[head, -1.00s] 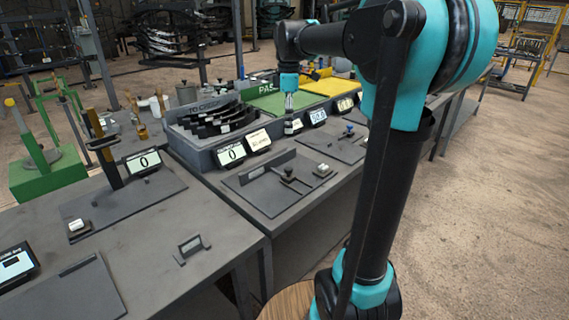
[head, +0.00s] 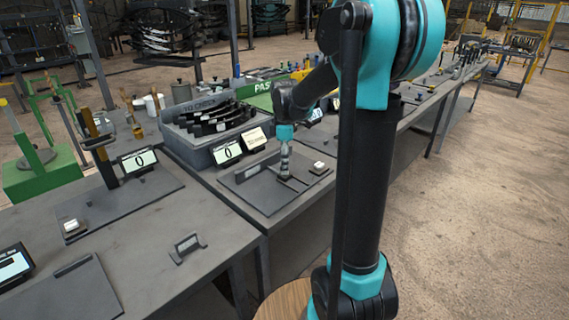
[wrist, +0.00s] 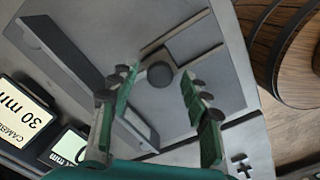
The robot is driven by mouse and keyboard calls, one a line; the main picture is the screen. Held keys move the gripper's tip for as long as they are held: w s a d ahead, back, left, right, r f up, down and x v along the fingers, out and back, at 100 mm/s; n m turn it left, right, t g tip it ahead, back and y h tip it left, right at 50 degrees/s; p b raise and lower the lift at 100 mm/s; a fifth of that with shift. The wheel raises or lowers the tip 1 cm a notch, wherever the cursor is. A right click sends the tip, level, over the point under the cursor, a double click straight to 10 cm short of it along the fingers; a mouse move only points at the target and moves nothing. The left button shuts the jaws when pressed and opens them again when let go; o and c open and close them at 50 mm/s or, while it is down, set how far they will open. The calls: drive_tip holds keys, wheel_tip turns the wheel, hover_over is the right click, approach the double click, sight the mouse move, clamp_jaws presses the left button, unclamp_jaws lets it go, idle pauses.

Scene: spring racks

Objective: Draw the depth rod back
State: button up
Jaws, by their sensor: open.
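The depth rod seems to be the dark fitting with a round knob (wrist: 160,74) and thin bars on a grey gauge plate (wrist: 215,75); which bar is the rod itself I cannot tell. My gripper (wrist: 158,92) is open in the wrist view, its green-padded fingers on either side of the knob in the picture. No contact shows. In the head view my gripper (head: 285,172) points down over the plate (head: 268,205), and largely hides the knob.
An upright dark block (head: 257,166) stands on the plate left of my gripper. A small white-topped button (head: 319,167) is to the right. Behind are displays (head: 227,153) and a grey bin of curved springs (head: 190,150). The near bench (head: 215,235) has clear room.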

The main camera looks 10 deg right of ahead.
drive_tip(key=shift+f, duration=0.15)
drive_tip(key=shift+c, duration=0.6)
clamp_jaws()
drive_tip(key=s+d, duration=0.1)
drive_tip(key=s, duration=0.1)
drive_tip(key=s+d, duration=0.3)
drive_tip(key=shift+s, duration=0.3)
drive_tip(key=shift+o, duration=0.6)
unclamp_jaws()
drive_tip(key=shift+d, duration=0.1)
